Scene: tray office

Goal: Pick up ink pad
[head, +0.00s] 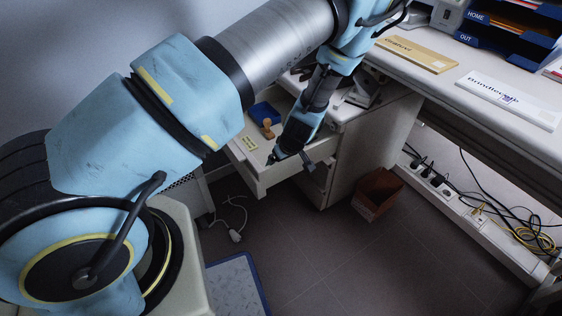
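A small blue block that looks like the ink pad (263,112) lies in the open drawer (262,181) of the white desk unit, toward its back. A brown wooden-handled stamp (268,130) stands just in front of it. My gripper (291,162) hangs over the right front part of the drawer, to the right of and nearer than the blue block. Its two fingers are spread apart, and nothing shows between them. The gripper is clear of the block.
A small yellow-green card (250,143) lies in the drawer. On the desk are a stapler-like dark device (366,90), two nameplates (418,55) and a blue letter tray (490,42). A brown bin (377,193), cables and a blue-edged mat (235,287) are on the floor.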

